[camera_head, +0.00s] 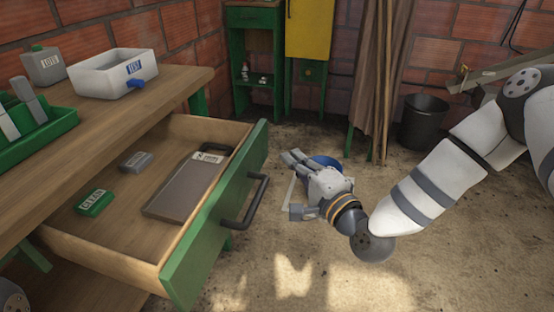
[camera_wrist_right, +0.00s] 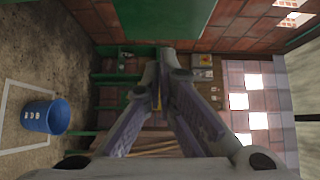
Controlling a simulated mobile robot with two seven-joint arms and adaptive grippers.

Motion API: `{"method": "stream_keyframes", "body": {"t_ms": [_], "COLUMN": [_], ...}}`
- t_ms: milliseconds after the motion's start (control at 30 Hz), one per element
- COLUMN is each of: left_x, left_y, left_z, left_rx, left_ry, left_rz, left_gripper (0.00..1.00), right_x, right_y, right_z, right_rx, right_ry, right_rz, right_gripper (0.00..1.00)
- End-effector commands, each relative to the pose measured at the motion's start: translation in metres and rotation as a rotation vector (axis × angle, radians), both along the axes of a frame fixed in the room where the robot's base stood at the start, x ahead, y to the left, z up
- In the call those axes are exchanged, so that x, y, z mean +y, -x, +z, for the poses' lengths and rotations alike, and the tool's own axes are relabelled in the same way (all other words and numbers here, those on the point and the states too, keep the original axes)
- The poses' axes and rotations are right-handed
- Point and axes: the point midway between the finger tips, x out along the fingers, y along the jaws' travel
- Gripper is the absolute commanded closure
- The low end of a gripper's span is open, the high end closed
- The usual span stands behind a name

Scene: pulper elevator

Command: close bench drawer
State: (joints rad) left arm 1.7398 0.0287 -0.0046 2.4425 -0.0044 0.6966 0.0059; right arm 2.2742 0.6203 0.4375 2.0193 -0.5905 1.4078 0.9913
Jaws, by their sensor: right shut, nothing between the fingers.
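The bench drawer (camera_head: 100,245) is pulled out from the wooden workbench (camera_head: 150,85). It has a green front (camera_head: 205,235) with a dark bar handle (camera_head: 252,203). My right gripper (camera_head: 288,158) is to the right of the drawer front, near the handle in the picture but apart from it. Its fingers are shut and empty; they also meet in the right wrist view (camera_wrist_right: 158,75). A green panel (camera_wrist_right: 165,18) fills the top of that view, probably the drawer front. My left gripper is not in view.
The drawer holds a brown clipboard-like board (camera_head: 180,190), a green block (camera_head: 95,202) and a grey block (camera_head: 137,162). A white bin (camera_head: 105,78) and green tray (camera_head: 40,135) stand on the bench. A blue bucket (camera_wrist_right: 44,116) is on the floor, partly behind my right gripper in the head view.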

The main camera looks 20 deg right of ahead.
Motion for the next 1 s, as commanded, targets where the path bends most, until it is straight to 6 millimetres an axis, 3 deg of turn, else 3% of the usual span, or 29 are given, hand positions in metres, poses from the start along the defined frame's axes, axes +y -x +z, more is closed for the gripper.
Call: {"method": "stream_keyframes", "body": {"t_ms": [200, 767, 1000], "left_x": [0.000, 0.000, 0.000], "left_y": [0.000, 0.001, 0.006], "left_z": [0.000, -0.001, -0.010], "left_rx": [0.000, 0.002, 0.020], "left_ry": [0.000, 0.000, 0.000], "left_rz": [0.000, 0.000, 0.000], "left_gripper": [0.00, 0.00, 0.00], "right_x": [0.027, 0.036, 0.063], "right_y": [-0.016, -0.022, -0.040], "right_z": [-0.001, -0.001, -0.004], "right_rx": [0.001, 0.002, 0.003], "right_ry": [0.001, 0.001, 0.001], "right_rz": [0.002, 0.001, 0.003], "right_gripper": [1.00, 1.00, 1.00]}}
